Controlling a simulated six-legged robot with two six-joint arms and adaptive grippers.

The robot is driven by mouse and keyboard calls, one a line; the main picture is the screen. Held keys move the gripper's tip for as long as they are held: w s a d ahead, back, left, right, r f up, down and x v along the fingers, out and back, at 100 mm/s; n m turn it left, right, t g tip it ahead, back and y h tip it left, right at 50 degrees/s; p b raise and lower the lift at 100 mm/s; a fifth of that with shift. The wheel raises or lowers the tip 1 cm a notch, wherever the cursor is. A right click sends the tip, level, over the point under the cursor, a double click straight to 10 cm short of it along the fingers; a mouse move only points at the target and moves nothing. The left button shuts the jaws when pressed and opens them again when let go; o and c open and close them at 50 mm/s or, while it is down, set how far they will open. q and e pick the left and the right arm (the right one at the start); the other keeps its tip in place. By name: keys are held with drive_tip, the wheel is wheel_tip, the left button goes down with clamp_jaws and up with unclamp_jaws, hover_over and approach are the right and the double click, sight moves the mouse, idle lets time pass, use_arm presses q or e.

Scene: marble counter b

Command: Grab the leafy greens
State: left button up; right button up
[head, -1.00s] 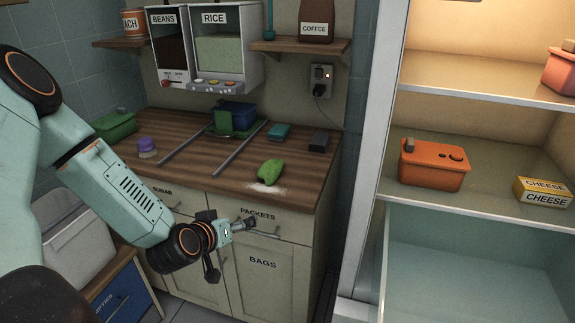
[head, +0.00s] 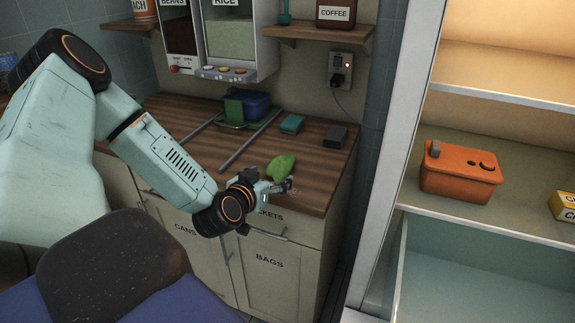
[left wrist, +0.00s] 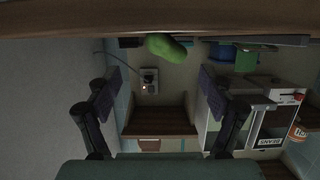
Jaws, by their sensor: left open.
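The leafy greens (head: 281,165) are a bright green bundle lying on the wooden counter (head: 253,152) near its front edge. My left gripper (head: 284,187) is at the counter's front edge, just in front of the greens, and in the picture its fingertips are right below them. It is open and empty. In the left wrist view, which is upside down, the greens (left wrist: 166,47) appear beyond the spread fingers of the gripper (left wrist: 158,88), between them and apart from them. My right gripper is not in view.
Behind the greens are a teal box (head: 292,124), a dark box (head: 335,136), a blue container (head: 250,103) and metal rails (head: 249,140). An open fridge with an orange container (head: 459,171) stands at right. Drawers and cabinet doors (head: 270,265) are below the counter.

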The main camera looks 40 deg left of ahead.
sight(275, 172)
use_arm(q)
drive_tip(key=shift+f, duration=0.1)
drive_tip(key=shift+w+a+f+b, duration=0.35)
drive_tip(key=shift+w+a+b, duration=0.1)
drive_tip(key=shift+w, duration=0.15)
drive_tip(key=shift+w+a+f+b, duration=0.35)
drive_tip(key=shift+w+a+b, duration=0.1)
drive_tip(key=shift+w, duration=0.1)
drive_tip(key=b+x, duration=0.2)
drive_tip(key=x, duration=0.2)
drive_tip(key=shift+w+d, duration=0.1)
drive_tip(key=shift+w, duration=0.1)
drive_tip(key=shift+w+f, duration=0.15)
drive_tip(key=shift+w, duration=0.15)
drive_tip(key=shift+s+r, duration=0.2)
drive_tip(key=shift+r, duration=0.05)
drive_tip(key=shift+c, duration=1.1)
drive_tip(key=shift+w+f, duration=0.15)
drive_tip(key=c, duration=1.1)
drive_tip(key=shift+o, duration=0.2)
